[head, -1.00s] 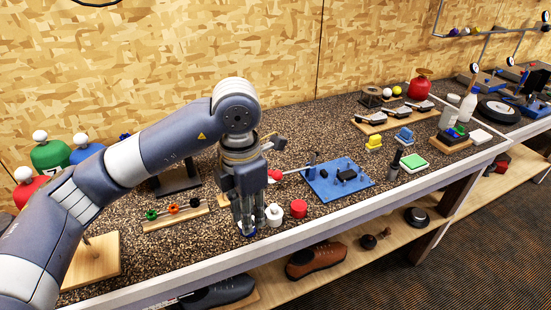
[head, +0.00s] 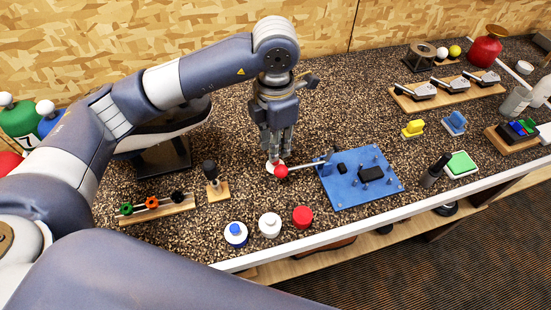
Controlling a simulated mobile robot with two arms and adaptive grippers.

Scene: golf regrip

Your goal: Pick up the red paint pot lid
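The red paint pot (head: 302,217) stands near the counter's front edge in the head view, at the right end of a row of three pots. Its red top shows no clear seam between lid and pot. My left gripper (head: 275,157) points down, farther back and left of the red pot, clear of it. Its fingertips are close to a pale round thing and a red ball (head: 281,171) on a rod. Whether the fingers touch or hold anything is unclear. My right gripper is not in view.
A white pot (head: 270,224) and a blue-topped pot (head: 235,234) stand left of the red one. A blue board (head: 345,195) with pegs lies to its right. A small dark-topped stand (head: 213,182) is at the left. Bare speckled counter lies behind the pots.

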